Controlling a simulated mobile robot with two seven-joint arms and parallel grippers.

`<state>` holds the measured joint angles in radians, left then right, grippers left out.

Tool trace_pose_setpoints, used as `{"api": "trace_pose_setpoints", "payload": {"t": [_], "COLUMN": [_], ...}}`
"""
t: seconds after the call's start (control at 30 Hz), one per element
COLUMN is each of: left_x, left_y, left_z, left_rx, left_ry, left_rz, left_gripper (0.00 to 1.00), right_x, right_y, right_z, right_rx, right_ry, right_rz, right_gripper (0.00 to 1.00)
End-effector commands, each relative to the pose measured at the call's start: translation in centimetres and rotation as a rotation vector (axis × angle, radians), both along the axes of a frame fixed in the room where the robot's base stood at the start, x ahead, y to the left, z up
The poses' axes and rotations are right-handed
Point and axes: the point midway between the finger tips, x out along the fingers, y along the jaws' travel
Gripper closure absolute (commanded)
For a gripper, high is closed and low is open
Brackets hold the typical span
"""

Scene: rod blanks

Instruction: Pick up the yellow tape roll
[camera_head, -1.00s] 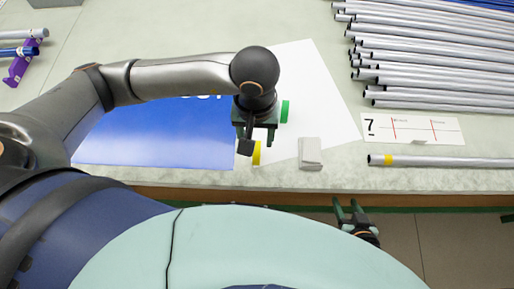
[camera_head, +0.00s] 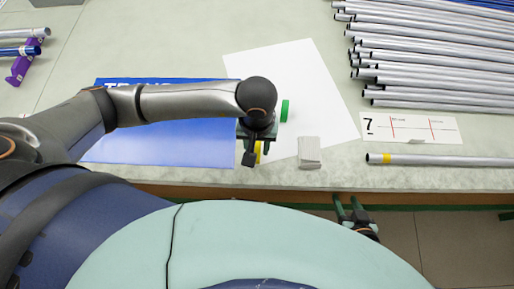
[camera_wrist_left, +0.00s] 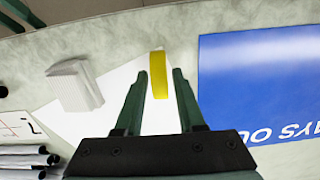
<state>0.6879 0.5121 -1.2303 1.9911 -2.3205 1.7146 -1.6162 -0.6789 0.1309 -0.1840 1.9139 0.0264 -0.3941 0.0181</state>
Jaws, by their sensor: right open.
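The yellow tape roll (camera_wrist_left: 158,76) stands on its edge on the white paper and shows as a narrow yellow band in the left wrist view. In the head view only a sliver of the yellow tape roll (camera_head: 258,150) shows beside my left gripper (camera_head: 254,152). In the left wrist view my left gripper (camera_wrist_left: 160,82) is open, with one finger on each side of the roll and a visible gap to each. My right gripper (camera_head: 352,208) is open and empty, below the table's front edge.
A green tape roll (camera_head: 285,110) stands just behind my left gripper. A white block (camera_head: 309,152) is to the right. A blue sign (camera_head: 165,145) lies to the left. Several metal rods (camera_head: 430,70) and a number card (camera_head: 410,128) are at the right.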

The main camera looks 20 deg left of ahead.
Motion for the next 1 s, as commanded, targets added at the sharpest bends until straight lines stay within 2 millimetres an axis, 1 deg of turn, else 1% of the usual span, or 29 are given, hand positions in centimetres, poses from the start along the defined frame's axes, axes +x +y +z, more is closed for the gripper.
{"api": "trace_pose_setpoints", "payload": {"t": [0.03, 0.3, 0.33, 0.83, 1.0], "left_x": [0.0, 0.0, 0.0, 0.0, 0.4], "left_y": [0.0, 0.0, 0.0, 0.0, 0.0], "left_z": [0.0, 0.0, 0.0, 0.1, 1.2], "left_rx": [0.0, -0.001, -0.001, -0.001, -0.001], "left_ry": [0.0, 0.0, 0.0, 0.0, -0.001], "left_rz": [0.0, 0.0, 0.0, 0.0, 0.003], "left_gripper": [0.68, 0.99, 1.0, 1.0, 1.0], "right_x": [0.0, 0.0, 0.0, 0.0, 0.0], "right_y": [0.0, 0.0, 0.0, 0.0, 0.0], "right_z": [0.0, 0.0, 0.0, 0.0, 0.7], "right_rx": [0.0, 0.0, 0.0, 0.0, 0.0], "right_ry": [0.0, 0.0, 0.0, 0.0, 0.0], "right_rz": [0.0, 0.0, 0.0, 0.0, 0.0], "right_gripper": [0.48, 0.48, 0.48, 0.48, 0.48]}}
